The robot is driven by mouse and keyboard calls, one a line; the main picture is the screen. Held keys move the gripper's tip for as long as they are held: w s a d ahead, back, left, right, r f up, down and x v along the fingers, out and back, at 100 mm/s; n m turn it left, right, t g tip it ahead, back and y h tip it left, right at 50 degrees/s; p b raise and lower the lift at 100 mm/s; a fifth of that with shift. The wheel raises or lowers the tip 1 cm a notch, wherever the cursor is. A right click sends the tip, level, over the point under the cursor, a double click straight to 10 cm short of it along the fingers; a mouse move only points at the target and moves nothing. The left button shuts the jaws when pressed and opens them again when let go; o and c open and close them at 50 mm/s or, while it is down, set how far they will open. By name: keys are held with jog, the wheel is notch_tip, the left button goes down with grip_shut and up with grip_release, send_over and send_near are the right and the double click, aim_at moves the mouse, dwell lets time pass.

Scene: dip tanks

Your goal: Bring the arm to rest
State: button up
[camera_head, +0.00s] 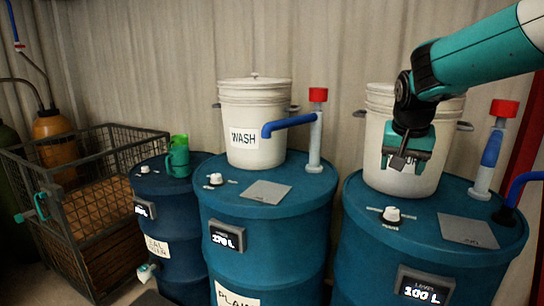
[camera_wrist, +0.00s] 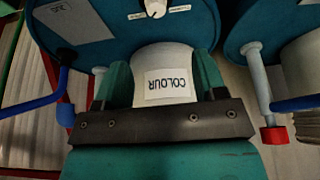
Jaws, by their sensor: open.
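My gripper (camera_head: 402,163) hangs from the teal arm at the right in the head view, in front of the white lidded bucket (camera_head: 376,140) on the right blue drum. The bucket's label is partly hidden behind it. In the wrist view the two teal fingers of my gripper (camera_wrist: 161,82) stand apart, with the bucket's COLOUR label (camera_wrist: 170,86) showing between them. Nothing is held. I cannot tell how far the fingers are from the bucket.
The right drum (camera_head: 372,235) carries a white knob and a red-capped pipe (camera_head: 490,160). The middle drum (camera_head: 262,215) holds the WASH bucket (camera_head: 262,110). A smaller drum with a green jug (camera_head: 178,162) and a wire cage (camera_head: 95,205) stand left. Free air lies above the middle drum.

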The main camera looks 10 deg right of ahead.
jog(key=s+a+f+n+g+y, duration=0.2)
jog(key=s+a+n+y, duration=0.3)
jog(key=s+a+n, duration=0.5)
jog(key=s+a+f, duration=0.1)
jog(key=s+a, duration=0.7)
jog(key=s, duration=0.2)
jog(key=shift+s, duration=0.3)
jog(key=s+a+n, duration=0.1)
jog(key=s, duration=0.2)
jog(key=s+a+f+n+g+y, duration=0.1)
jog(key=s, duration=0.2)
jog(key=s+a+n, duration=0.1)
jog(key=s, duration=0.2)
jog(key=shift+s+a+f+n+g+y, duration=0.15)
jog(key=shift+a+f+n+g+y, duration=0.15)
jog(key=shift+g, duration=0.1)
jog(key=shift+c, duration=0.3)
